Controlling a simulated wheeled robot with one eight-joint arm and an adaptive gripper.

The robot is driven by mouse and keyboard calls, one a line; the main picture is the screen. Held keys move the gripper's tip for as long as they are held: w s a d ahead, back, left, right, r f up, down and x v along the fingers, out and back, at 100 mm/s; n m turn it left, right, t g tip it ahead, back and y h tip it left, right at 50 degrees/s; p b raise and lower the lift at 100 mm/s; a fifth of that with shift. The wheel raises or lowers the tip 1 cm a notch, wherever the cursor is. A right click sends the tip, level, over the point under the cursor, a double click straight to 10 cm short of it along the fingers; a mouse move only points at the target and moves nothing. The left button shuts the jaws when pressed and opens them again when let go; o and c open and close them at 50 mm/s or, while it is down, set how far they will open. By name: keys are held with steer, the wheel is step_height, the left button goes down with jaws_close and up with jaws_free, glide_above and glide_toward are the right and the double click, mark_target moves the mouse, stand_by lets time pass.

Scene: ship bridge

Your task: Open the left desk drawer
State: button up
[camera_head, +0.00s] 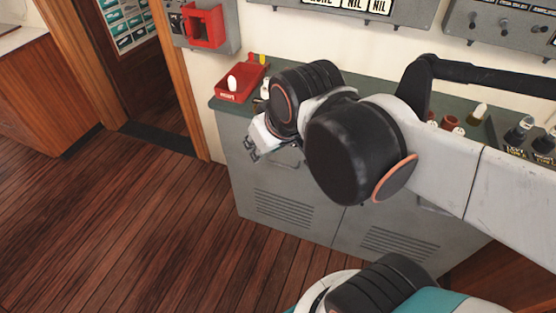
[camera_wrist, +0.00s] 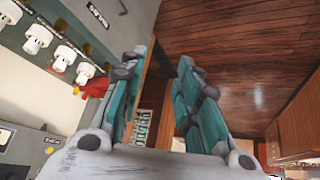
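The grey desk cabinet (camera_head: 245,175) has a dark green top and louvred front panels. Its left front panel (camera_head: 283,210) looks closed, flush with the rest of the front. My gripper (camera_head: 252,150) is in front of the upper part of this left panel, pointing down and left. My wrist hides part of the front there, and I cannot make out a separate drawer edge. In the wrist view my gripper (camera_wrist: 163,60) shows two teal fingers, spread apart with nothing between them. I cannot tell whether the gripper touches the cabinet.
A red tray (camera_head: 236,92) with a white item sits on the desk top's left end. Bottles (camera_head: 477,113) stand at the right. A red holder (camera_head: 204,27) hangs on the wall. Wooden floor (camera_head: 130,220) is clear left of the desk. A wooden cabinet (camera_head: 45,95) stands far left.

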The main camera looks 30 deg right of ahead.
steer(key=w+d+f+n+g, duration=0.2)
steer(key=w+d+f, duration=0.15)
steer(key=w, duration=0.45)
steer(key=n+g+h+b, duration=0.2)
steer(key=n+g+b, duration=0.1)
steer(key=n+b, duration=0.2)
glide_toward(277, 159)
steer(key=f, duration=0.1)
steer(key=s+f, duration=0.1)
steer(key=f, duration=0.1)
steer(key=s+f, duration=0.1)
steer(key=f, duration=0.1)
steer(key=shift+s+a, duration=0.1)
steer(key=shift+s, duration=0.05)
steer(key=shift+r, duration=0.1)
steer(key=shift+c, duration=0.2)
jaws_close()
